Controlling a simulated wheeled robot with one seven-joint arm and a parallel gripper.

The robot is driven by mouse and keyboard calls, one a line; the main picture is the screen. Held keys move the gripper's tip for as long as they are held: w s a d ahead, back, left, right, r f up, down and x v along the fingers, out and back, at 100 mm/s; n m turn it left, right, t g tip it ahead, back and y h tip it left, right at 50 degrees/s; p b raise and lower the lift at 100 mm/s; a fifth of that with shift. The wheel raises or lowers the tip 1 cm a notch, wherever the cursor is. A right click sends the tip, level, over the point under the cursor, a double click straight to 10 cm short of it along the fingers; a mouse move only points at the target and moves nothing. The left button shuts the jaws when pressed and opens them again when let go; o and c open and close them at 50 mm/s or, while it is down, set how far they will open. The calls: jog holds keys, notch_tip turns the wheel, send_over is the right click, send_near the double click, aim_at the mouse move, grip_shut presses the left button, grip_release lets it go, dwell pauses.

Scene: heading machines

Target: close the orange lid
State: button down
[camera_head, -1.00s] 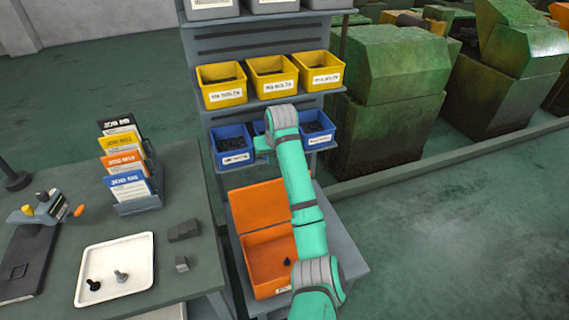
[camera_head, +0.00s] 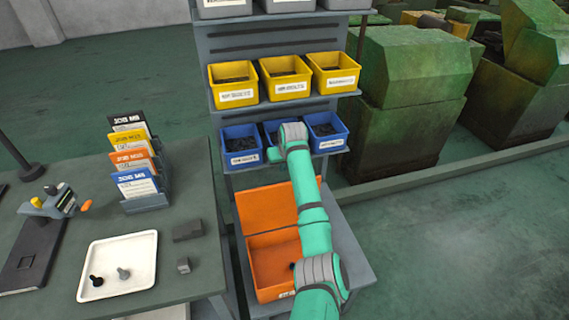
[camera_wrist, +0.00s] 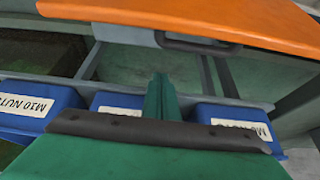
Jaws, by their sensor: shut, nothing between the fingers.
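The orange lid (camera_head: 266,207) stands raised at the back of an orange box (camera_head: 268,288) on the rack's bottom shelf. The box is open, with a dark bolt (camera_head: 292,265) visible inside. In the wrist view the lid (camera_wrist: 200,15) crosses the top as a broad orange edge with a dark handle (camera_wrist: 198,44) under it. My gripper (camera_wrist: 161,92) is shut and empty, its fingers pointing up the wrist picture toward the lid, with a visible gap between.
Blue bins (camera_head: 326,132) sit on the shelf above the box, and yellow bins (camera_head: 333,72) above those. A workbench (camera_head: 190,285) with a white tray (camera_head: 118,265) and card holder (camera_head: 146,200) stands close on the left. Green machines (camera_head: 415,95) are at right; the floor before them is clear.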

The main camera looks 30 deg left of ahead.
jog(key=s+d, duration=0.2)
jog(key=d, duration=0.1)
jog(key=shift+s+f, duration=0.3)
dwell(0.5)
